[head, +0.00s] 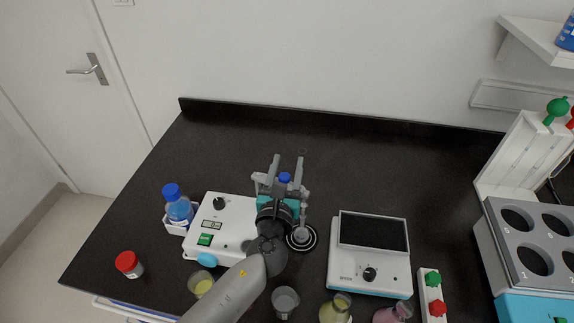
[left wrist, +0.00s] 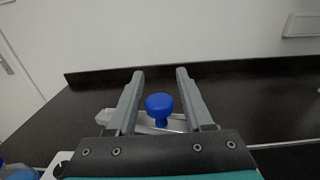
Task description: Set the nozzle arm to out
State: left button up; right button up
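A blue knob (head: 285,177) sits between the fingers of my left gripper (head: 288,160). It also shows in the left wrist view (left wrist: 160,106), on a light grey bar (left wrist: 150,125) that looks like the nozzle arm. My left gripper (left wrist: 160,73) is open, one finger on each side of the knob, with visible gaps; its fingertips reach past the knob. A white unit (head: 222,228) with a small display, a black dial and a green switch stands left of the gripper. My arm and gripper hide part of the unit and most of the bar. My right gripper is not in view.
A blue-capped bottle (head: 178,207) and a red-capped jar (head: 129,264) stand at the left. A screen device (head: 371,254) is right of the gripper. Beakers (head: 285,301) and flasks line the front. The black counter (head: 400,160) is clear behind.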

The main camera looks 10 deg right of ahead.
pick_arm(q)
jog(key=shift+o, duration=0.5)
jog(key=v, duration=1.5)
jog(key=shift+s+a+r, duration=0.1)
